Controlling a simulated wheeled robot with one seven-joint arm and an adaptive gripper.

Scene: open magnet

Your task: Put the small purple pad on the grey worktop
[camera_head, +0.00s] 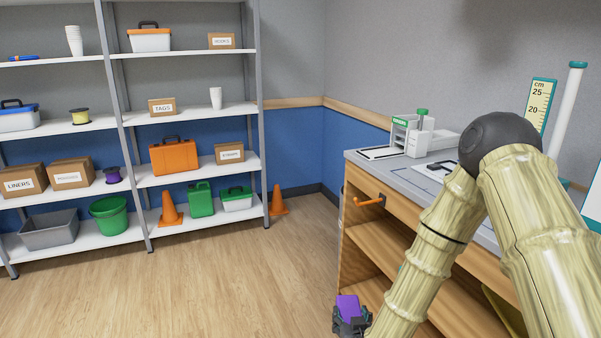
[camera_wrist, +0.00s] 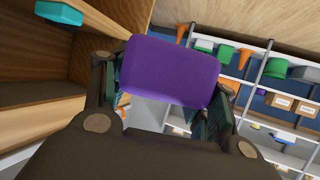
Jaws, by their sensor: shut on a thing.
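The small purple pad (camera_head: 347,308) is held in my gripper (camera_head: 350,322), low in front of the wooden bench at the bottom of the head view. In the wrist view the purple pad (camera_wrist: 170,70) sits between the two fingers of my gripper (camera_wrist: 165,85), which is shut on it. The grey worktop (camera_head: 405,172) is the top of the wooden bench, higher than my gripper and to its right. My arm hides part of the worktop.
Open shelves (camera_head: 385,250) lie below. Wooden floor (camera_head: 240,285) is clear to the left.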

